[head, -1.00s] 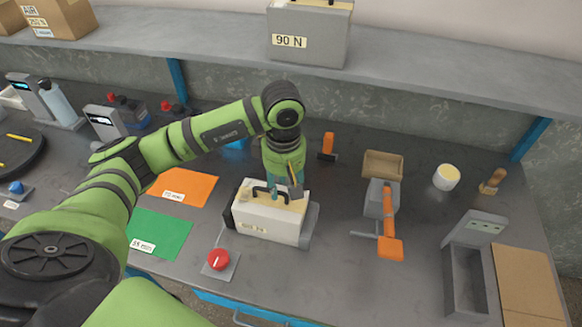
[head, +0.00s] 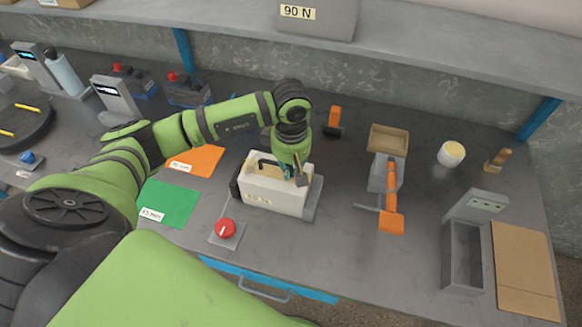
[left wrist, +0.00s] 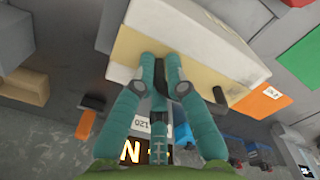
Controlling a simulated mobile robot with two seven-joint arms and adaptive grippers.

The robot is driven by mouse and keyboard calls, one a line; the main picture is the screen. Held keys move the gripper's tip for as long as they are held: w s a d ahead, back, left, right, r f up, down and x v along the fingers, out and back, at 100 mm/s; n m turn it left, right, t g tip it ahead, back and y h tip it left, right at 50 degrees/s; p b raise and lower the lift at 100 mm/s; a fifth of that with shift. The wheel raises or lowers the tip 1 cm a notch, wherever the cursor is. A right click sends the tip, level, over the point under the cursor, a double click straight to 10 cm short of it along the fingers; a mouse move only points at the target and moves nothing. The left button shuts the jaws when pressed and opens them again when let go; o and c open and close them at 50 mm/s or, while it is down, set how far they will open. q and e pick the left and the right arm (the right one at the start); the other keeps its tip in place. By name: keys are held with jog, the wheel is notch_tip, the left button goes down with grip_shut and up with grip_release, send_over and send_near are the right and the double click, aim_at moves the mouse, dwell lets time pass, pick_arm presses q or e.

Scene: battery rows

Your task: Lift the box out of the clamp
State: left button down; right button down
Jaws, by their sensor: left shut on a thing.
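The white box (head: 272,195) with a tan top and a dark handle (head: 267,163) sits in the clamp in the head view. The clamp's grey jaw (head: 314,198) is at the box's right, and a dark pad (head: 234,190) is at its left. My left gripper (head: 290,175) is over the box top, shut on the handle. In the left wrist view, the teal fingers (left wrist: 161,65) reach the tan top of the box (left wrist: 190,25) beside the dark handle (left wrist: 185,92). The fingers partly hide the grip. My right gripper is not in view.
A red knob (head: 226,229) is in front of the clamp. Green (head: 166,215) and orange (head: 196,160) sheets lie left. A shelf (head: 420,58) runs above the back of the bench.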

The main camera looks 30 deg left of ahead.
pick_arm(q)
jog(key=shift+r, duration=0.3)
jog(key=shift+r+p, duration=0.8)
jog(key=shift+r, duration=0.35)
jog(key=shift+r+p, duration=1.75)
jog(key=shift+r, duration=1.95)
jog(key=shift+w, duration=0.1)
